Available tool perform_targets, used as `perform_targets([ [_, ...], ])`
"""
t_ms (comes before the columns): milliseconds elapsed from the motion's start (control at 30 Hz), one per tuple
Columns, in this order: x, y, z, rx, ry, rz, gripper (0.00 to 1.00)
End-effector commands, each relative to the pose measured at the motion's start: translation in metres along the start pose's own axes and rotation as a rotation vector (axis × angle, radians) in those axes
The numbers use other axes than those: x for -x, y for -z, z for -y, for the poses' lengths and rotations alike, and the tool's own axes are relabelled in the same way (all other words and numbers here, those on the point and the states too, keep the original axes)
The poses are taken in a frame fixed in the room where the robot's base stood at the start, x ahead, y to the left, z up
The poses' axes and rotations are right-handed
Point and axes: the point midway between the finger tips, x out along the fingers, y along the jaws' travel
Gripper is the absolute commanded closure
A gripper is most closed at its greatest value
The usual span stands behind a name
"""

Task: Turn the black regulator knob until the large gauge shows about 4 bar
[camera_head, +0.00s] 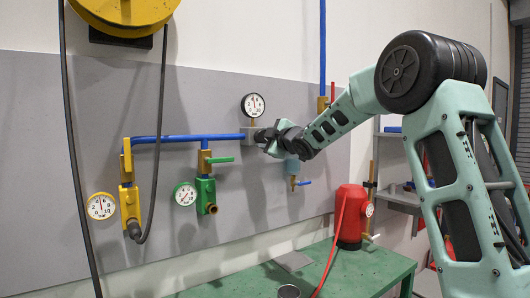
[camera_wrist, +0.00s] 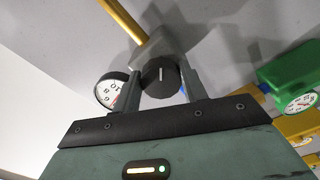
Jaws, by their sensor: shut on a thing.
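The black regulator knob (camera_wrist: 160,79) sits on the front of a grey regulator body (camera_wrist: 158,43). It has a pale mark line on its face. My gripper (camera_wrist: 161,85) is shut on the knob, one finger on each side; it also shows in the head view (camera_head: 267,137). The large gauge (camera_head: 253,105), white with a black rim, stands above the regulator in the head view. Its needle points roughly up, but the exact value is too small to read. In the wrist view the gauge (camera_wrist: 110,91) appears turned over and partly hidden by a finger.
A blue pipe (camera_head: 180,138) runs left from the regulator. A green valve (camera_head: 206,190) with a gauge (camera_head: 185,194) and a yellow unit (camera_head: 130,205) with another gauge (camera_head: 101,206) stand left. A red tank (camera_head: 351,218) stands on the green bench (camera_head: 345,275).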

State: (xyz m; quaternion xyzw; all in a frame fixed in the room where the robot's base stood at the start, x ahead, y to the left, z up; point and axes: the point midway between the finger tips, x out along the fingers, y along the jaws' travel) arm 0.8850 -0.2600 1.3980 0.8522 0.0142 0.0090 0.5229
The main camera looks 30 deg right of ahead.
Motion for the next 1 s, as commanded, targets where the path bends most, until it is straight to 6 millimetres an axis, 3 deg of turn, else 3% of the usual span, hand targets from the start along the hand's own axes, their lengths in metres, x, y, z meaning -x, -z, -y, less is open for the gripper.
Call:
perform_targets([
  [400, -0.0002, -0.0003, 0.0014, 0.274, 0.001, -0.001, 0.8],
  [1000, -0.0002, 0.0006, -0.001, 0.354, 0.001, -0.001, 0.8],
])
